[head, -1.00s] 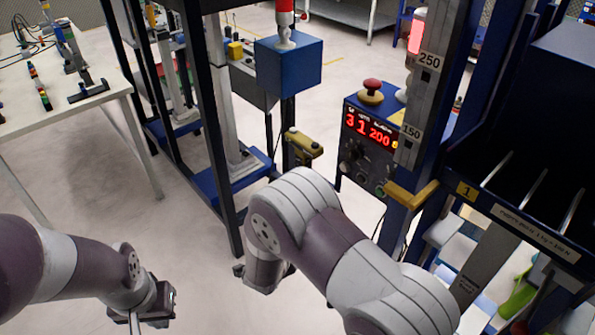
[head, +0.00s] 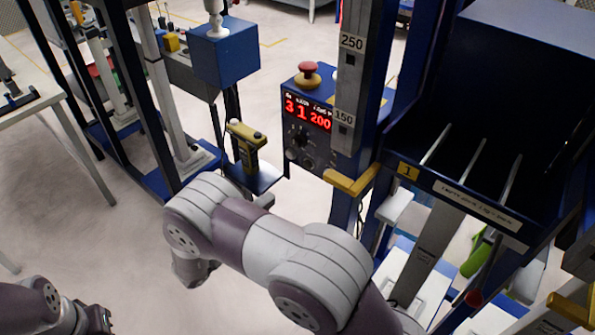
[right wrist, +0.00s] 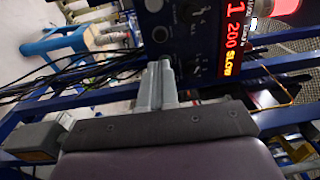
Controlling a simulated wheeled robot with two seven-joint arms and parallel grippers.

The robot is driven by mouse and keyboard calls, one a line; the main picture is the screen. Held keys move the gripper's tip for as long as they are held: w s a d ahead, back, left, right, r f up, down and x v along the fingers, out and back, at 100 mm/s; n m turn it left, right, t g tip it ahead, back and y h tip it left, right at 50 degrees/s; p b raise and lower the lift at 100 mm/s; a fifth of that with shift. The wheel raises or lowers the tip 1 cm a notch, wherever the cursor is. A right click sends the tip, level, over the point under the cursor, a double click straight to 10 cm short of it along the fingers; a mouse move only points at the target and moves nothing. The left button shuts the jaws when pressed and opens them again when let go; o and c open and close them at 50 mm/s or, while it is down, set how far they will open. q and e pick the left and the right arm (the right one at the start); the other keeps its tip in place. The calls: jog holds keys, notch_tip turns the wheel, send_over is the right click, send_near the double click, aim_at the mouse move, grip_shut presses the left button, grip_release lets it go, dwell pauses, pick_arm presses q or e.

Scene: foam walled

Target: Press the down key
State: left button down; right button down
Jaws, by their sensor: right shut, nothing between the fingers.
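The dark control box (head: 308,125) with a lit red display, knobs and a red mushroom button (head: 308,70) stands on the blue frame. A yellow and black handset (head: 247,142) sits left of it on a holder. I cannot make out which control is the down key. In the right wrist view, my right gripper (right wrist: 158,66) is shut and empty. Its fingertips point at the lower part of the control box (right wrist: 185,40), near a round knob (right wrist: 160,35); contact cannot be told. In the head view my right arm largely hides it. My left gripper (head: 97,318) is partly visible at the bottom left.
A scaled upright (head: 348,85) and a yellow bar (head: 350,182) stand right of the box. A dark bin with rods (head: 480,165) is farther right. A blue block (head: 225,55) hangs left. Cables (right wrist: 70,75) run beside the fingers.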

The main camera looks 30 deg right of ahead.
aim_at(307, 166)
jog(key=p+x, duration=0.2)
jog(key=x, duration=0.9)
jog(key=shift+w+d+p, duration=0.15)
jog(key=shift+d+p, duration=0.15)
jog(key=shift+p, duration=0.1)
jog(key=shift+d, duration=0.1)
